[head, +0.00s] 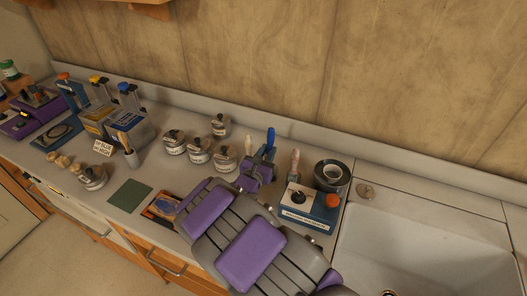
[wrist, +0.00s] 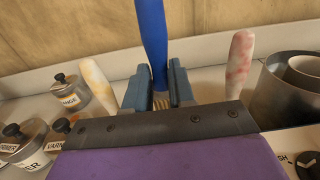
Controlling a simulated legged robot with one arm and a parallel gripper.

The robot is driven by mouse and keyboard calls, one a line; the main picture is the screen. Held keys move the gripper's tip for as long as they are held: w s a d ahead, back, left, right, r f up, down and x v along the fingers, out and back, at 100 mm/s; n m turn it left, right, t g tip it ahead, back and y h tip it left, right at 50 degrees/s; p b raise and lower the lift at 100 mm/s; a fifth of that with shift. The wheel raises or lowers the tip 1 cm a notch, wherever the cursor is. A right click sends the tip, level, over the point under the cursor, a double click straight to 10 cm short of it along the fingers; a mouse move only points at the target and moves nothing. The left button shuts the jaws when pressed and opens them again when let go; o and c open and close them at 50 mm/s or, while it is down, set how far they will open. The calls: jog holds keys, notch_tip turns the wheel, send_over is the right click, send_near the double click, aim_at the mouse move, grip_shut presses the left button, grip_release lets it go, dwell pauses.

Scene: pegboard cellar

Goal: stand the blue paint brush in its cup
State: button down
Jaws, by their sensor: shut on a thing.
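The blue paint brush (head: 270,141) stands roughly upright at my gripper, handle up. In the wrist view the blue handle (wrist: 153,40) rises between the two fingers. My gripper (head: 260,164) is shut on the brush above the counter; its fingers also show in the wrist view (wrist: 159,92). The brush's lower end is mostly hidden behind the gripper. A cream handle (wrist: 97,86) stands to the left of the fingers and a red-and-white handle (wrist: 239,63) to the right. I cannot make out which cup belongs to the blue brush; the gripper hides what is below.
A dark round ring-shaped item (head: 332,175) and a blue-and-white box (head: 307,207) stand right of my gripper, before the sink (head: 430,245). Several lidded jars (head: 199,150) stand to the left. A green square (head: 130,195) lies on the counter (head: 275,125).

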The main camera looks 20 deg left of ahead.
notch_tip(320, 180, down, 5)
jog(key=shift+w+r+b, duration=0.1)
jog(key=shift+b, duration=0.35)
jog(key=shift+d, duration=0.2)
jog(key=c, duration=1.2)
grip_release()
jog(key=shift+a, duration=0.15)
jog(key=o, duration=0.3)
jog(key=shift+d, duration=0.4)
